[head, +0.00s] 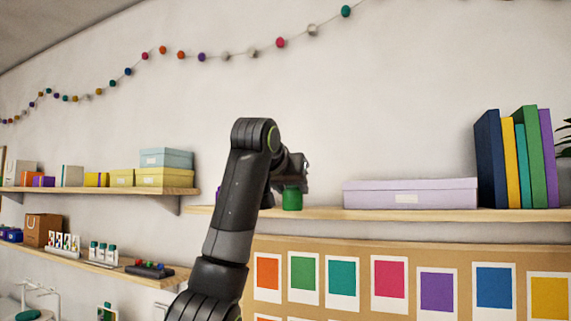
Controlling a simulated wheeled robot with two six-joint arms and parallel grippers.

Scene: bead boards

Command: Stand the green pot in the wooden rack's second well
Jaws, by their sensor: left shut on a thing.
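The green pot (292,201) is a small green cylinder and hangs roughly upright below my left gripper (292,187). That gripper is shut on the pot and holds it up in front of the wall, by the line of the upper shelf. The fingers are dark and partly merge with the wrist, so the exact grip is hard to see. My right gripper is not in view. I cannot make out the wooden rack or its wells in this view.
A lilac box (410,194) and upright books (513,160) stand on the right shelf (400,214). Colour cards hang on a board (420,257) below. The left shelves hold boxes (163,177), small bottles (103,252) and a dark tray (150,271).

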